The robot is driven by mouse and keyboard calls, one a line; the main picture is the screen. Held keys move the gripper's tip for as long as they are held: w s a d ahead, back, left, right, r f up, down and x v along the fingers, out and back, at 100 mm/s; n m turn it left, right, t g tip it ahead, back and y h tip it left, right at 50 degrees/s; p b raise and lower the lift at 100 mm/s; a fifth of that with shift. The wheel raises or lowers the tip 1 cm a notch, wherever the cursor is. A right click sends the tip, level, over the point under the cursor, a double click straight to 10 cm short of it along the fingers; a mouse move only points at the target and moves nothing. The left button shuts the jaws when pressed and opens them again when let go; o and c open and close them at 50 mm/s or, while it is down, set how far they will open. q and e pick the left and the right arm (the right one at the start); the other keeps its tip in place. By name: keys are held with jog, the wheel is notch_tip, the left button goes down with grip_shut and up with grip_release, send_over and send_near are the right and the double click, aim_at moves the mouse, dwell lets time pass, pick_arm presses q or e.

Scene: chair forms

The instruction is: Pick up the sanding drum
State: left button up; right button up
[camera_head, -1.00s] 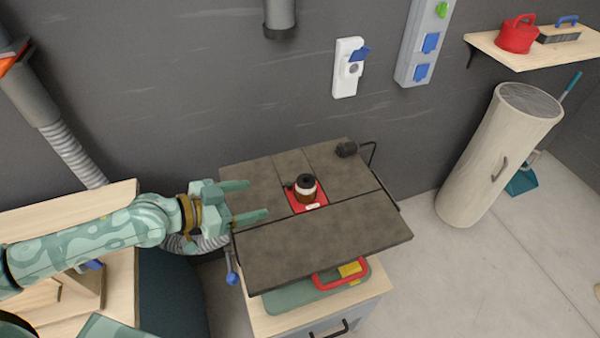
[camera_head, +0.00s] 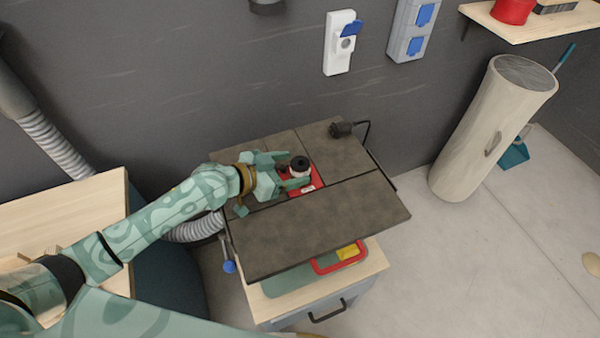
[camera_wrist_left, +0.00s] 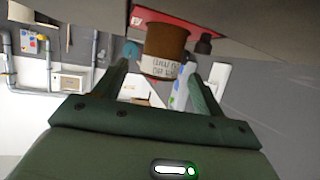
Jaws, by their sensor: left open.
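The sanding drum (camera_head: 299,167) stands upright on a red plate (camera_head: 317,180) set into the dark tabletop of the machine (camera_head: 320,226). It has a black top and a pale band in the head view. In the left wrist view the sanding drum (camera_wrist_left: 165,42) looks brown with a white printed label and appears upside down. My left gripper (camera_head: 289,169) is open, its fingers pointing at the drum from the left. In the left wrist view the drum lies ahead between the two fingers. Whether they touch it I cannot tell. My right gripper is not in view.
A small dark knob sits beside the drum in the left wrist view (camera_wrist_left: 204,43). A black corded part (camera_head: 342,129) is at the table's back edge. A red-framed item (camera_head: 338,262) lies on the cabinet below. The tabletop's front part is clear.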

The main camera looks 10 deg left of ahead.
pick_arm(q)
jog(key=x, duration=0.3)
jog(key=shift+w+d, duration=0.25)
jog(key=shift+r, duration=0.1)
jog(key=c, duration=1.1)
jog(key=shift+c, duration=0.2)
